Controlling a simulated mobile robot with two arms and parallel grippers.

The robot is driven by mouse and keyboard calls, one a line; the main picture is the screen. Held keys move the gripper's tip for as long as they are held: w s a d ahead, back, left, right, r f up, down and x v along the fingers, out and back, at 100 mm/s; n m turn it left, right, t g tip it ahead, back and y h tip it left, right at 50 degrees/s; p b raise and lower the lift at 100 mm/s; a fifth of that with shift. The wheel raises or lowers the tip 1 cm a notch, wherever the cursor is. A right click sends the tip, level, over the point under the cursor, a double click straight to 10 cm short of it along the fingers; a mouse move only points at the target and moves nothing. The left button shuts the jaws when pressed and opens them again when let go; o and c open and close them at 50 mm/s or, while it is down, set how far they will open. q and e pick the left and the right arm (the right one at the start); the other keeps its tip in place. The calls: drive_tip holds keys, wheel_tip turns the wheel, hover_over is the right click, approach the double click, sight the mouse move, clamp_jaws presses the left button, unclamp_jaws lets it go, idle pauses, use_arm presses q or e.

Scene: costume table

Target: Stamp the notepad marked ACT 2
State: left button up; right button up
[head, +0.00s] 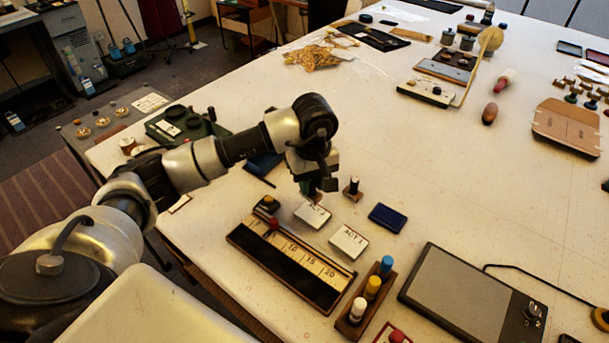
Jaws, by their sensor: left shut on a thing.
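My left gripper (316,180) points down and is shut on a small stamp (310,189), mostly hidden by the fingers. The stamp is over the far edge of a white notepad (314,216) whose label starts with ACT; its number is hard to read. I cannot tell whether the stamp touches the pad. A second notepad (348,242), which seems to read ACT 1, lies just to its right and nearer. A dark blue ink pad (387,218) lies further right. Another stamp with a dark handle (352,188) stands behind the pads. My right gripper is not in view.
A long numbered wooden tray (290,268) lies in front of the notepads. A wooden rack (366,304) holds blue, yellow and white bottles. A grey tablet device (470,298) is at right. The table's middle, beyond the ink pad, is clear.

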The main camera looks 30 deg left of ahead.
sight(311, 200)
use_arm(q)
drive_tip(key=shift+s+a+f, duration=0.1)
drive_tip(key=shift+f, duration=0.15)
drive_tip(key=shift+f+b, duration=0.4)
drive_tip(key=shift+f, duration=0.25)
wheel_tip(311, 200, down, 3)
drive_tip(key=shift+r+b, duration=0.15)
drive_tip(key=shift+b, duration=0.4)
drive_tip(key=shift+f, duration=0.75)
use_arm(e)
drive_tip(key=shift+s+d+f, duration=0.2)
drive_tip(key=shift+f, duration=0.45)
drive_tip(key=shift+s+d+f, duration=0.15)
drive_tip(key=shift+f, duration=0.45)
use_arm(q)
drive_tip(key=shift+b, duration=0.3)
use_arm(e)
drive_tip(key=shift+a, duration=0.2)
use_arm(q)
drive_tip(key=shift+f+b, duration=0.45)
drive_tip(key=shift+f, duration=0.05)
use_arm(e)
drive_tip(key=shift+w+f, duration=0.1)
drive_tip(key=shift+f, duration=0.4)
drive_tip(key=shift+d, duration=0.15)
